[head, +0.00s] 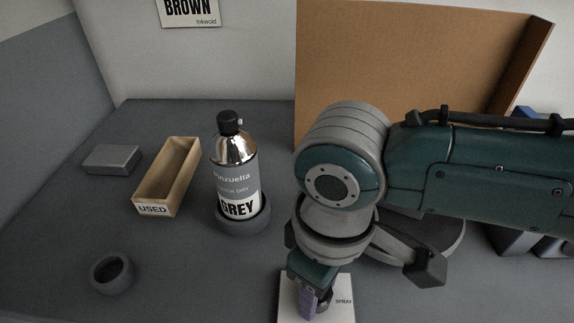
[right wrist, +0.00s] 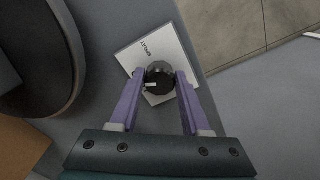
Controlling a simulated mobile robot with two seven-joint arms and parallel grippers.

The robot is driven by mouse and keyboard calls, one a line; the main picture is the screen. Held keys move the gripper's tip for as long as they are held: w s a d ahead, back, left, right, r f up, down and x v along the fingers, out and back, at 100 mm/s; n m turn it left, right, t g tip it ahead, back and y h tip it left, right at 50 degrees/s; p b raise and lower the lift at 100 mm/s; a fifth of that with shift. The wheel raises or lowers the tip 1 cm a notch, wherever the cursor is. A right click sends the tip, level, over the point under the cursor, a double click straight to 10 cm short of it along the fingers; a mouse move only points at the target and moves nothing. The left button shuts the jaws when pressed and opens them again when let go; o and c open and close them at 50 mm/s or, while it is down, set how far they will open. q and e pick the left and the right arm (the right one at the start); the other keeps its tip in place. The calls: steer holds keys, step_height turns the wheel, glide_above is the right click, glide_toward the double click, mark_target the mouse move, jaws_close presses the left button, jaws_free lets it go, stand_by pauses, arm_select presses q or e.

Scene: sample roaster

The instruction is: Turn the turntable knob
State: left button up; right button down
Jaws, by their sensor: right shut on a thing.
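A dark faceted knob (right wrist: 159,76) with a small white mark stands between the purple fingers of my right gripper (right wrist: 158,92) in the right wrist view. The fingers are shut on it, one on each side. In the head view my right gripper (head: 314,302) points down at the bottom middle, and the arm hides much of the space behind it. The round grey turntable (head: 447,240) is partly hidden behind my right arm. Its rim also fills the left of the right wrist view (right wrist: 62,88). My left gripper is in neither view.
A white card (head: 343,284) marked SPRAY lies under the knob. A can (head: 237,180) marked GREY stands in a round holder (head: 243,222). Left of it are a wooden tray (head: 156,210) marked USED, a grey block (head: 111,159) and an empty ring (head: 111,273). A brown panel (head: 400,60) stands behind.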

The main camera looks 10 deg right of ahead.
steer(key=m+p, duration=0.2)
steer(key=m, duration=0.1)
steer(key=shift+r, duration=0.25)
steer(key=m+p, duration=0.2)
steer(key=m, duration=0.1)
steer(key=shift+f+m+p, duration=0.1)
steer(key=shift+m+p, duration=0.2)
steer(key=m+p, duration=0.1)
steer(key=m, duration=0.2)
steer(key=shift+a, duration=0.1)
steer(key=shift+f+m+p, duration=0.1)
steer(key=shift+m+p, duration=0.55)
steer(key=shift+m, duration=1.05)
steer(key=shift+c, duration=1.8)
jaws_free()
